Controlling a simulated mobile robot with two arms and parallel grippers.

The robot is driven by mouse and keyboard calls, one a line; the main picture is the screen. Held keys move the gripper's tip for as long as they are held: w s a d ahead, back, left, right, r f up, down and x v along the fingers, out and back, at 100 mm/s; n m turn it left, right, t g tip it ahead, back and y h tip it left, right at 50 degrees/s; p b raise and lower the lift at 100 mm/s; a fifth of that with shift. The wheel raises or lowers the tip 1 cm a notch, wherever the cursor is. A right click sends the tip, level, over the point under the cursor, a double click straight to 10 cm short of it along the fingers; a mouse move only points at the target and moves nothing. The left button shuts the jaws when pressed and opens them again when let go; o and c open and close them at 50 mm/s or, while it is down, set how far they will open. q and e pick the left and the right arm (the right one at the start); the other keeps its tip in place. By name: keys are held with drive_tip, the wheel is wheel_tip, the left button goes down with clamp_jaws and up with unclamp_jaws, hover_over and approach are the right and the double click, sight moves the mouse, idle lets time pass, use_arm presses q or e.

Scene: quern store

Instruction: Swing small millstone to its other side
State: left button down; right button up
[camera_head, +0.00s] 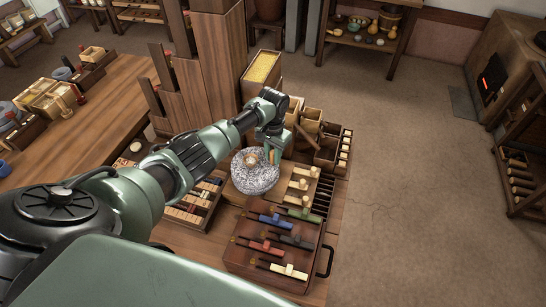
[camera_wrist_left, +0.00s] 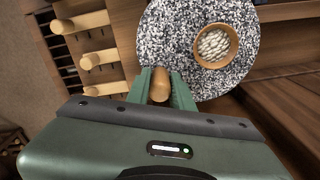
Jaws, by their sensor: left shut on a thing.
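The small millstone (camera_head: 256,182) is a round, black-and-white speckled stone lying flat on the wooden bench beside the pegged block. A round wooden-rimmed opening (camera_wrist_left: 216,45) with pale grains in it sits in its top. My left gripper (camera_head: 271,153) reaches in from the left over the stone's far right edge. In the left wrist view its green fingers (camera_wrist_left: 160,88) are shut on an upright wooden handle (camera_wrist_left: 161,82) at the stone's rim. The foot of the handle is hidden. My right gripper is in neither view.
Tall wooden boards (camera_head: 213,60) rise behind. Floor to the right is free.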

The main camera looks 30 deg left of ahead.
use_arm(q)
drive_tip(key=shift+w+a+r+n, duration=0.15)
drive_tip(key=shift+w+a+n, duration=0.2)
drive_tip(key=shift+n, duration=0.45)
drive_tip(key=shift+w, duration=0.1)
drive_tip(key=c, duration=1.2)
unclamp_jaws()
drive_tip(key=shift+c, duration=0.2)
wheel_tip(320, 180, up, 8)
drive_tip(key=shift+f, duration=0.15)
